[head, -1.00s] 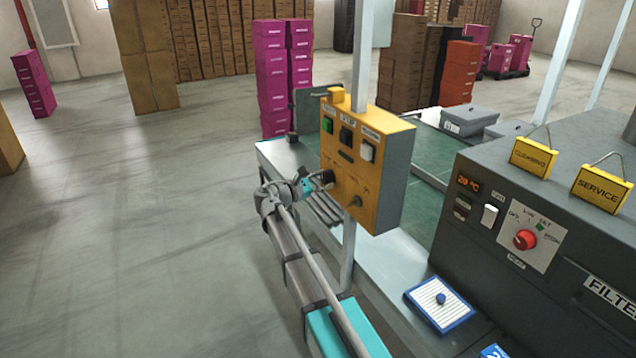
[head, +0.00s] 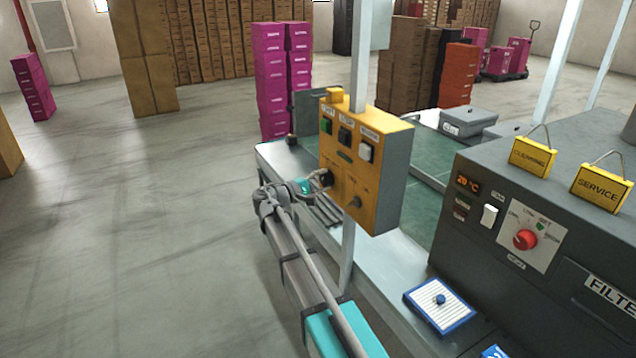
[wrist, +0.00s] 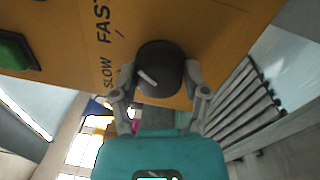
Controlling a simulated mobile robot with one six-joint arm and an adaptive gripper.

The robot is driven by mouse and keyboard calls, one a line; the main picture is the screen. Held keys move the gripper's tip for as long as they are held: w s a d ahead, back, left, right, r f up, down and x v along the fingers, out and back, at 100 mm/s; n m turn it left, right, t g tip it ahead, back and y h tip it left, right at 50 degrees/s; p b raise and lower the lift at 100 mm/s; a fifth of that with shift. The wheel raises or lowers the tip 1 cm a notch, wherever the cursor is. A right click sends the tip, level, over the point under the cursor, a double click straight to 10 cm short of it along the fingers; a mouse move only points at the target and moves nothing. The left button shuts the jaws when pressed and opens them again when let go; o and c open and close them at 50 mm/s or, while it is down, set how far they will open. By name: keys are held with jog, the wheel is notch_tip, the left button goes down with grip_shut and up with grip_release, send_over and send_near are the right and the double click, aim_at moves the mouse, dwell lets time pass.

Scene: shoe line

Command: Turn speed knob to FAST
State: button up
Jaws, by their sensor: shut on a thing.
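The speed knob (wrist: 165,55) is round and black with a white line on its face. It sits on the yellow control box (head: 388,165), beside the printed words SLOW and FAST in the wrist view. The white line slants from upper left to lower right, on the knob's lower-left part; I cannot tell which word it marks. My gripper (wrist: 161,78) has one grey finger on each side of the knob and is shut on it. In the head view my gripper (head: 319,181) reaches the box's lower left, and its fingers partly hide the knob.
The box also carries a green button (head: 326,126), other switches and a smaller lower knob (head: 355,202). A post (head: 348,255) stands beneath it. The green conveyor (head: 435,160) lies behind. A grey machine with a red dial (head: 525,240) stands at the right. Open floor lies left.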

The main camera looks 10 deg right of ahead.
jog(key=shift+s+d+f+m, duration=0.1)
jog(key=shift+d+m, duration=0.05)
jog(key=shift+m, duration=0.45)
jog(key=o, duration=1)
jog(key=shift+o, duration=0.7)
